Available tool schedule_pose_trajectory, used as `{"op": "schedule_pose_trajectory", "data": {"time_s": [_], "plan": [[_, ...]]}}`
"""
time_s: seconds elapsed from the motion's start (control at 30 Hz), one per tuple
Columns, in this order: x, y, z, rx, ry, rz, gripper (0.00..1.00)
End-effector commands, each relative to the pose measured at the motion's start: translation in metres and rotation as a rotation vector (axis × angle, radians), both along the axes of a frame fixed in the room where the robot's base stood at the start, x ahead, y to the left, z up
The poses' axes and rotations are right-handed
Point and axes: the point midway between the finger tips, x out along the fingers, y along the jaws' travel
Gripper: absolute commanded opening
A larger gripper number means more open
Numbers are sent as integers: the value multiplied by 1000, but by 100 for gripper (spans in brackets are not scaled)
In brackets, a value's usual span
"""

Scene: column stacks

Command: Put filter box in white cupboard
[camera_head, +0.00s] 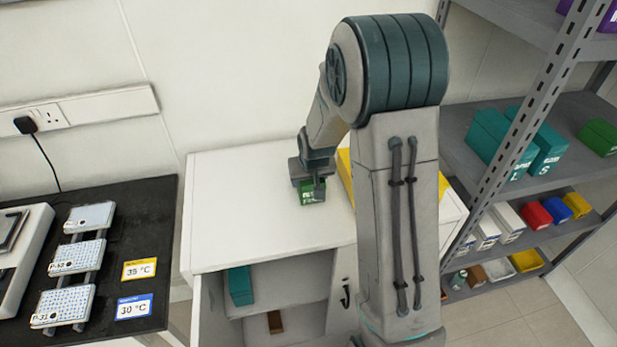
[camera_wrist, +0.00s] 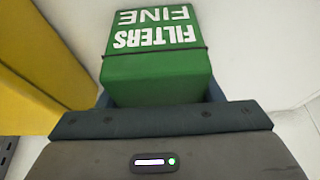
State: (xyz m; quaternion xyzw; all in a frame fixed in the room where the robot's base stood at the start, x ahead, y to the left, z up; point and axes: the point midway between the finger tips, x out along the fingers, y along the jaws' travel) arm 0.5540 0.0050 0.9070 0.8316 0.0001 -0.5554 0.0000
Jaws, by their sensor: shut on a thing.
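The filter box (camera_wrist: 157,70) is green with white "FILTERS FINE" lettering and fills the middle of the wrist view. It also shows small in the head view (camera_head: 310,194). My gripper (camera_head: 307,184) is shut on the box, over the top of the white cupboard (camera_head: 235,215). I cannot tell whether the box touches the cupboard top. The cupboard's front is open below the top, with shelves inside. A teal box (camera_head: 240,286) stands on the upper shelf at the left, and a brown item (camera_head: 275,322) is lower down. My arm hides the cupboard's right part.
A yellow object (camera_wrist: 35,60) stands beside the green box on the cupboard top. A grey shelf rack (camera_head: 555,100) with several boxes stands at the right. A black bench (camera_head: 110,295) with plates and labels is at the left. The left part of the cupboard top is clear.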

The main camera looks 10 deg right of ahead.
Motion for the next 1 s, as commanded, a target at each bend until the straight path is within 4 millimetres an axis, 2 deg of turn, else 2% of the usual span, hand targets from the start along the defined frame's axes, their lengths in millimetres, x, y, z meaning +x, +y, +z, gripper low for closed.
{"op": "schedule_pose_trajectory", "data": {"time_s": [0.2, 0.23, 0.3, 0.73, 1.0], "plan": [[0, 0, -4, 0, -1, 0, 35], [0, 0, -4, 0, 0, 0, 63], [0, 0, -2, 0, 0, 0, 82], [-1, 0, 4, 0, -2, 0, 82], [-16, 0, 43, 0, -6, -1, 82]]}}
